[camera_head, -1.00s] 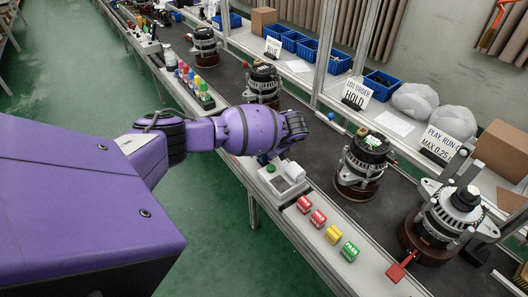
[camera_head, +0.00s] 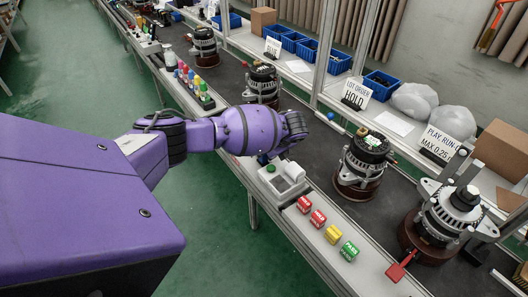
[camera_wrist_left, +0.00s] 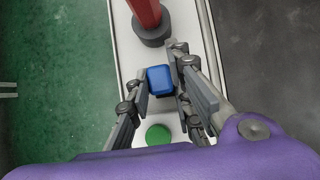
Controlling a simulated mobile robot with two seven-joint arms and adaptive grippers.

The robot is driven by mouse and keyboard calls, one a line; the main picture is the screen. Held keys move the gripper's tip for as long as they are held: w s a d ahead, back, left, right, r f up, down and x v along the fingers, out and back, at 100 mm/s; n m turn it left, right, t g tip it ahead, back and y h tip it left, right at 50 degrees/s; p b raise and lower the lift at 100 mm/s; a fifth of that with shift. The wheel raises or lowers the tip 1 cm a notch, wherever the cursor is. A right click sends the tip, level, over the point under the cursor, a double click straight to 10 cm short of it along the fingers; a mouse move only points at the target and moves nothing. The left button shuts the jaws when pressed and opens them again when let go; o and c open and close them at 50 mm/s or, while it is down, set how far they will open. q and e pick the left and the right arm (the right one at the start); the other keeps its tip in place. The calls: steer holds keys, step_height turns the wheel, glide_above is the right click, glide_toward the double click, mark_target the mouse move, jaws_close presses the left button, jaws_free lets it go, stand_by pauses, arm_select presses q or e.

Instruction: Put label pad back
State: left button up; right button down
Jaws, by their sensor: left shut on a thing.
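My left gripper (camera_wrist_left: 172,88) is shut on a small blue block (camera_wrist_left: 160,80), seen between the fingers in the wrist view. In the head view my left gripper (camera_head: 291,132) is over the near rail, by a white device (camera_head: 284,182) with a green button; its fingers and the blue block are mostly hidden there. The green button also shows below the block in the wrist view (camera_wrist_left: 158,134). Label blocks stand in a row on the rail: two red ones (camera_head: 304,204), a yellow one (camera_head: 333,234) and a green one (camera_head: 349,251). My right gripper is not in view.
Alternators on round brown bases stand along the dark belt (camera_head: 325,150), the nearest two at right (camera_head: 362,165) (camera_head: 447,215). Small coloured bottles (camera_head: 190,77) stand farther up the rail. A red post (camera_wrist_left: 147,12) on a dark base stands just beyond the block in the wrist view.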

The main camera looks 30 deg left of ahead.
arm_select(q)
steer(key=o, duration=1.1)
steer(key=shift+c, duration=0.2)
